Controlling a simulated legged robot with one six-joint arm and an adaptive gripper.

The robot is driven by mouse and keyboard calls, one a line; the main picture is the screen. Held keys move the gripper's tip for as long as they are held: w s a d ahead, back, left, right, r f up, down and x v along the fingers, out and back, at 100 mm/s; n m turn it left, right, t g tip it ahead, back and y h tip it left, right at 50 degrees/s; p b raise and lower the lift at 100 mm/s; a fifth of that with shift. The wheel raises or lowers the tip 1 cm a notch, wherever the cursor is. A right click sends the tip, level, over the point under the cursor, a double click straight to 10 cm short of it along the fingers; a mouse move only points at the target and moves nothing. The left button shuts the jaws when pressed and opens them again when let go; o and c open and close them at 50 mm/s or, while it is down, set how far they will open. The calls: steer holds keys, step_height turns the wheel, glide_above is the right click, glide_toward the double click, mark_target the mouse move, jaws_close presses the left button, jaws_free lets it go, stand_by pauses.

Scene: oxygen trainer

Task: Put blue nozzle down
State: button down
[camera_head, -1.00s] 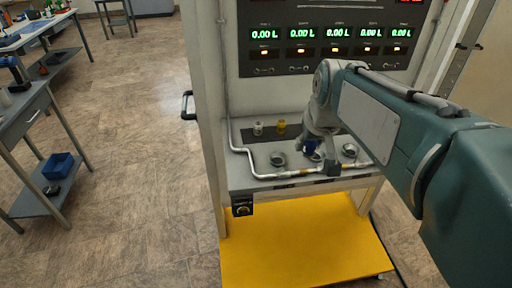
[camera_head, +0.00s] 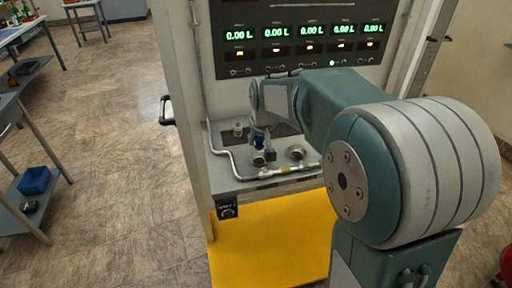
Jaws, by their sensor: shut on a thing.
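The small blue nozzle (camera_head: 259,142) shows at the tip of my gripper (camera_head: 265,147), low over the trainer's grey shelf (camera_head: 228,167). My gripper points down and is shut on the nozzle, partly hiding it. The nozzle is at or just above the left round metal fitting (camera_head: 259,159). I cannot tell whether it touches the fitting. A second round metal fitting (camera_head: 297,153) is to the right, with nothing seen on it.
A pale nozzle (camera_head: 238,129) stands on the dark strip behind left. A bent metal pipe (camera_head: 228,155) runs along the shelf's left and front. The display panel (camera_head: 300,45) rises behind. My arm covers the shelf's right part.

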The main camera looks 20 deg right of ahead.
mark_target(258, 159)
steer(key=f, duration=0.2)
steer(key=d+f, duration=0.1)
steer(key=shift+w+f, duration=0.3)
steer(key=shift+a+f, duration=0.15)
steer(key=shift+a, duration=0.6)
steer(key=shift+d+f, duration=0.5)
steer(key=shift+f, duration=0.05)
steer(key=shift+c, duration=1.9)
jaws_free()
steer(key=shift+a, duration=0.3)
steer(key=shift+r, duration=0.1)
